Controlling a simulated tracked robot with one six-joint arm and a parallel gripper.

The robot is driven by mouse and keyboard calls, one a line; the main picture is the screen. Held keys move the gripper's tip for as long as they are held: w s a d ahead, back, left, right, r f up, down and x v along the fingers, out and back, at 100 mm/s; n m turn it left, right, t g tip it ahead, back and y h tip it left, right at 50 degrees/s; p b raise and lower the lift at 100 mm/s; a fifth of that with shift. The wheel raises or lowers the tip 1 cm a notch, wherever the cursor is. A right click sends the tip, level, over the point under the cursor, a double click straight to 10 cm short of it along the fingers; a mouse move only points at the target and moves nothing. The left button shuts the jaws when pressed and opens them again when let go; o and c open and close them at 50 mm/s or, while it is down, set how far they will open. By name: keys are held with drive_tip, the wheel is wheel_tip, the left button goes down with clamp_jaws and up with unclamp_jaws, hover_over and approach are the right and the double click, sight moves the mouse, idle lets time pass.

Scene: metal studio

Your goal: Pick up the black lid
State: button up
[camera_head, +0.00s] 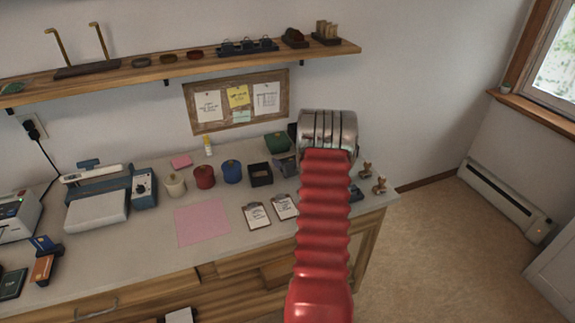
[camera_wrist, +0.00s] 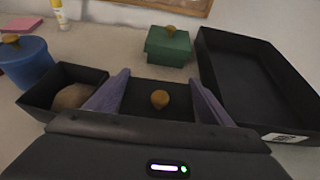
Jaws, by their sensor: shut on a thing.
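The black lid (camera_wrist: 142,93) is a dark flat panel with a round wooden knob in its middle. It sits between the two purple fingers of my gripper (camera_wrist: 159,80), which are shut on it from both sides. An open black box (camera_wrist: 36,112) stands just left of the fingers, with a brown rounded thing in it. The black box (camera_head: 260,176) also shows in the head view. There, my red arm and metal wrist hide the fingers and the lid. I cannot tell how high the lid is above the bench.
A black tray (camera_wrist: 285,108) with a white label stands close on the right. A green lidded box (camera_wrist: 168,47) is behind, and a blue canister (camera_wrist: 26,62) is at left. Two clipboards (camera_head: 257,216) and a pink sheet (camera_head: 203,223) lie on the bench (camera_head: 155,235). A wooden shelf (camera_head: 195,67) hangs above.

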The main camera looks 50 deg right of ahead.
wheel_tip(320, 180, up, 8)
drive_tip(key=shift+f, duration=0.2)
idle(0.6)
